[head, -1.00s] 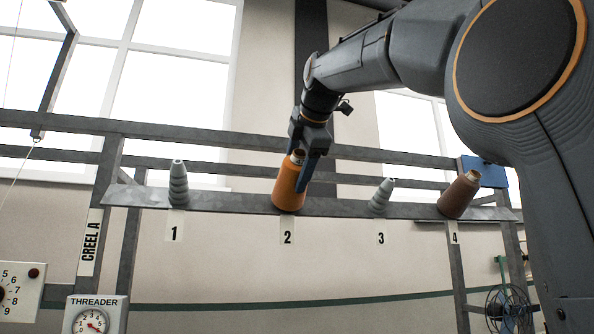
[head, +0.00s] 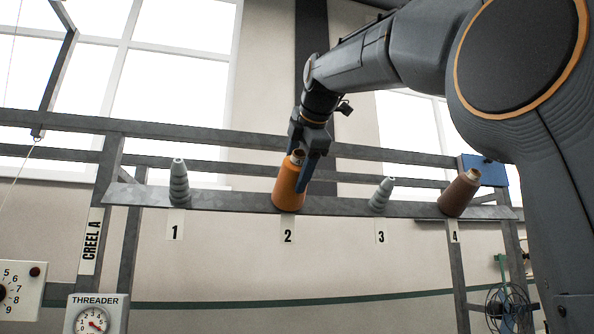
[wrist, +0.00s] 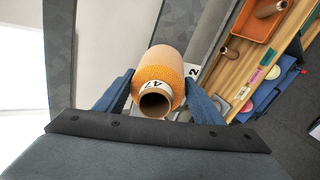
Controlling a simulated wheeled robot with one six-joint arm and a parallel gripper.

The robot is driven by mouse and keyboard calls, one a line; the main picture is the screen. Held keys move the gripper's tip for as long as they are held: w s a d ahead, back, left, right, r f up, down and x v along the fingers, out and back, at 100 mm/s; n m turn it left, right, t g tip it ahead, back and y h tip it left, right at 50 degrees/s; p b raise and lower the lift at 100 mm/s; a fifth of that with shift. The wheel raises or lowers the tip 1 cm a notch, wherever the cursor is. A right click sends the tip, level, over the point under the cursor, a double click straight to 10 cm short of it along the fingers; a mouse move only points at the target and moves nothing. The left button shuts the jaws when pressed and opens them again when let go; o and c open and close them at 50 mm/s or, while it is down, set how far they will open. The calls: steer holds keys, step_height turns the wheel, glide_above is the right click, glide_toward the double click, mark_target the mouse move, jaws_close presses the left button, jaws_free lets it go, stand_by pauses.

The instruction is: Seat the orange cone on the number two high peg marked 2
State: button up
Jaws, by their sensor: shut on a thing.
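The orange cone (head: 288,187) stands slightly tilted at the position marked 2 (head: 287,236) on the creel rail, in the head view. Its base is at the rail, and the peg under it is hidden. My gripper (head: 308,165) is shut on the cone from above. In the wrist view the cone (wrist: 160,75) sits between the two fingers of my gripper (wrist: 158,95), with its open tube end and a label reading 47 facing the camera. I cannot tell whether the cone is fully down on the peg.
Bare grey pegs stand at 1 (head: 178,184) and 3 (head: 381,195). A brown cone (head: 459,194) leans at 4. Upper creel bars (head: 230,135) run behind my gripper. The wrist view shows a wooden shelf (wrist: 262,65) with an orange tray (wrist: 262,22) at right.

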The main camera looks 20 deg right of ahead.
steer(key=o, duration=1.6)
steer(key=shift+w, duration=0.1)
